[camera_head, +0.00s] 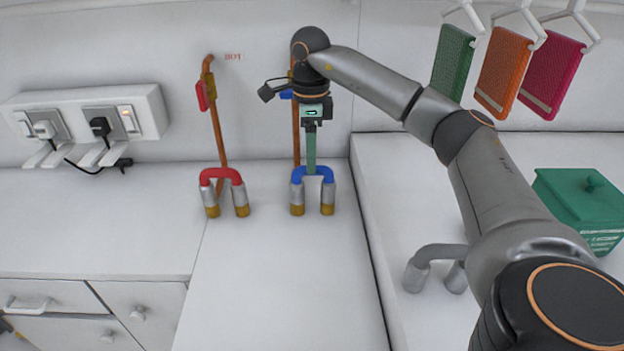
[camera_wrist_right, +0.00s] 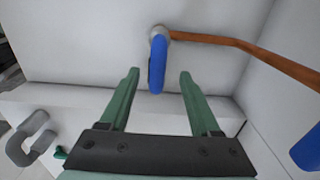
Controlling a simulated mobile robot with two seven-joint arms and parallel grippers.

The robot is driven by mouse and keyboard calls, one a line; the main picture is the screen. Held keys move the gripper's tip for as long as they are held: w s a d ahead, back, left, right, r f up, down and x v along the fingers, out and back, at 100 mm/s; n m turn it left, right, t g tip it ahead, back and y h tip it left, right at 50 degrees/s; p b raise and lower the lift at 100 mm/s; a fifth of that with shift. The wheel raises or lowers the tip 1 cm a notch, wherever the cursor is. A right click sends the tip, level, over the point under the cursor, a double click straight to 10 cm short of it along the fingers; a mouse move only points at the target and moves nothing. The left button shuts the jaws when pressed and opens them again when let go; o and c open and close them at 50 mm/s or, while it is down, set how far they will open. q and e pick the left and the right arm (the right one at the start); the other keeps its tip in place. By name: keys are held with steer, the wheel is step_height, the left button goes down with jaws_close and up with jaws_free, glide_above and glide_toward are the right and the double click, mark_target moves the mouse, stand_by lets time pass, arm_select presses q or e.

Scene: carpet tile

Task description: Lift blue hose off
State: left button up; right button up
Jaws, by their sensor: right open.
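The blue hose (camera_head: 326,174) is a short upside-down U with silver cuffs and brass ends. It stands upright on the counter at the foot of the right copper pipe. In the right wrist view the blue hose (camera_wrist_right: 157,65) shows from above as a blue bar with a silver cuff. My right gripper (camera_head: 311,169) points down over the hose's bend. In the wrist view its green fingers (camera_wrist_right: 159,74) are open, one on each side of the bar, with gaps on both sides. Whether the tips reach below the bend is unclear. My left gripper is out of view.
A red hose (camera_head: 221,174) stands to the left by a copper pipe with a red lever (camera_head: 201,95). Wall sockets (camera_head: 85,125) are further left. A grey hose (camera_head: 434,254) and a green box (camera_head: 580,212) stand right. Cloths (camera_head: 504,72) hang above. The front counter is clear.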

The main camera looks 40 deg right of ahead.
mark_target(312, 179)
steer(key=shift+s+f+p, duration=0.2)
steer(key=shift+f+p, duration=0.3)
steer(key=shift+f, duration=3)
jaws_close()
steer(key=shift+r, duration=0.1)
